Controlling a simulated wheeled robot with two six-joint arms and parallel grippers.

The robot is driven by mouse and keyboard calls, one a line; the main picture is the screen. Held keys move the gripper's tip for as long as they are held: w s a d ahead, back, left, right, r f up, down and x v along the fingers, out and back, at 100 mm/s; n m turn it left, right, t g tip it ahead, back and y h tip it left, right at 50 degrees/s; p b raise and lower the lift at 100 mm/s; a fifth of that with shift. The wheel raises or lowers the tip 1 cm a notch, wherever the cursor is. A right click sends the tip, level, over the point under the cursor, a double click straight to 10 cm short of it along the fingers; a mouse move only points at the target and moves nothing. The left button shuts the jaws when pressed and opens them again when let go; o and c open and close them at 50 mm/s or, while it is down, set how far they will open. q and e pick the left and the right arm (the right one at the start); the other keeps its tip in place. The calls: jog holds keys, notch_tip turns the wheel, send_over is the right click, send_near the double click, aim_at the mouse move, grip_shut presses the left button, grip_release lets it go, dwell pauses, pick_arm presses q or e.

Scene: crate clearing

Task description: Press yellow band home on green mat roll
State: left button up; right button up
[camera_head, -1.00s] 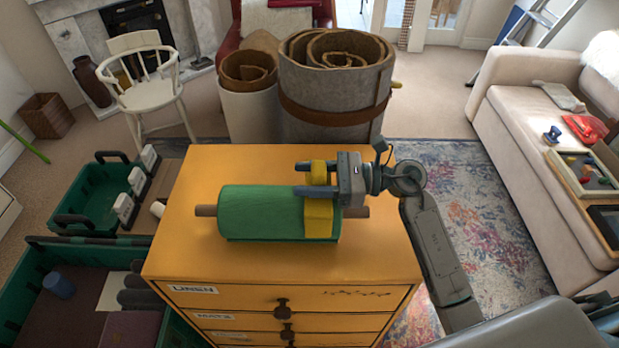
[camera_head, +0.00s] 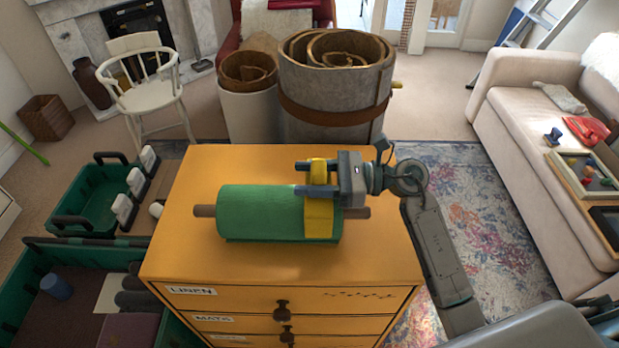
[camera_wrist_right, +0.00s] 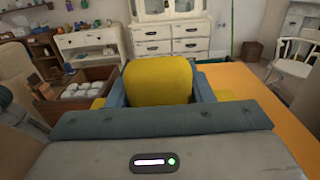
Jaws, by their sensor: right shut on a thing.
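The green mat roll (camera_head: 260,213) lies sideways on top of the yellow-orange chest, with a brown rod end showing at each side. The yellow band (camera_head: 319,216) sits around the right part of the roll. My right gripper (camera_head: 318,180) is above the band, its two fingers on either side of the band's raised yellow top. In the right wrist view this yellow piece (camera_wrist_right: 160,80) fills the gap between the blue-grey fingers. The underside of the roll and band is hidden. My left gripper is not in view.
The chest (camera_head: 210,260) has clear top space around the roll. Green crates (camera_head: 90,187) stand on the floor at left. Large rolled mats (camera_head: 335,90) stand behind the chest, and a sofa (camera_head: 510,110) is at right.

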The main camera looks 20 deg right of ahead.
jog(key=shift+f+b, duration=0.35)
jog(key=shift+b, duration=0.05)
jog(key=o, duration=1.1)
jog(key=shift+s+d+f+b, duration=0.15)
jog(key=shift+d+b, duration=0.2)
jog(key=shift+d, duration=0.15)
jog(key=b+v, duration=0.4)
jog(key=v, duration=0.4)
jog(key=shift+v, duration=0.85)
jog(key=shift+d, duration=0.1)
